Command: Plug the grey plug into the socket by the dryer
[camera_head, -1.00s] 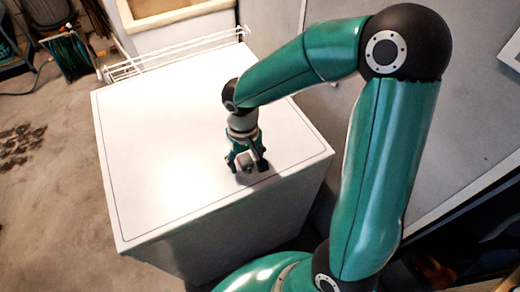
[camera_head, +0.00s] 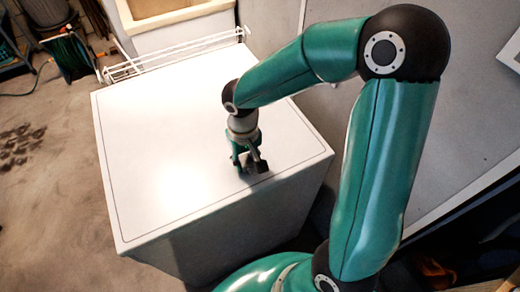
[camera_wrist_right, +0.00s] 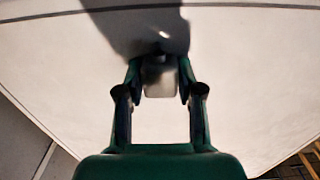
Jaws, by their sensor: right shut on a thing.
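My right gripper (camera_head: 248,166) is over the front right part of a white appliance top (camera_head: 165,130), pointing down. In the right wrist view my right gripper (camera_wrist_right: 159,66) is shut on a small light grey block, the grey plug (camera_wrist_right: 160,84), held between its fingertips. In the head view the plug is mostly hidden by the fingers, and I cannot tell whether it touches the top. The socket is not visible in either view. My left gripper is not in view.
A white wire rack (camera_head: 180,53) stands behind the appliance, near a pale basin (camera_head: 165,12). A grey wall (camera_head: 310,100) rises to the right. A green hose reel (camera_head: 70,55) stands at the back left. The appliance top is otherwise clear.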

